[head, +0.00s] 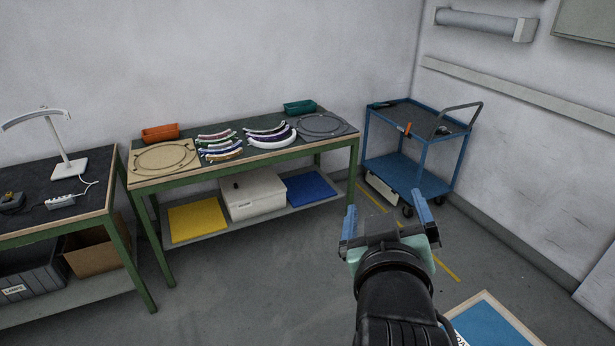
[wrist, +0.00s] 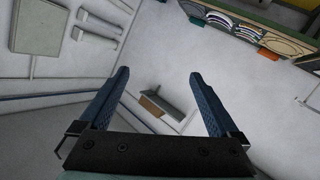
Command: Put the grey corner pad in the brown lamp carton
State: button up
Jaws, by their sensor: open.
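My gripper (head: 385,214) is open and empty, held up in the air over the floor to the right of the middle bench. In the wrist view its two blue fingers (wrist: 163,73) stand wide apart with nothing between them. A brown carton (head: 95,251) stands on the lower shelf of the left bench, far to the left of my gripper. The bench top and a front leg partly cover it, and its inside does not show clearly. I cannot pick out a grey corner pad in either view.
A dark grey crate (head: 32,284) with a label sits beside the carton. The middle bench (head: 250,129) holds curved strips, round plates and two small bins; a white box (head: 252,194) is below. A blue cart (head: 409,174) stands right. Open floor (head: 250,275) lies in front.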

jog(key=s+a+r+t+y, duration=0.1)
jog(key=s+a+r+t, duration=0.3)
jog(key=r, duration=0.6)
jog(key=s+a+r+m+t+y, duration=0.1)
jog(key=s+a+r+t, duration=0.3)
jog(key=r, duration=0.6)
jog(key=s+a+r+t+y, duration=0.1)
jog(key=s+a+r+t, duration=0.3)
jog(key=r, duration=0.6)
jog(key=shift+a+r+m+y, duration=0.2)
jog(key=shift+r+m+y, duration=0.2)
jog(key=shift+s, duration=0.1)
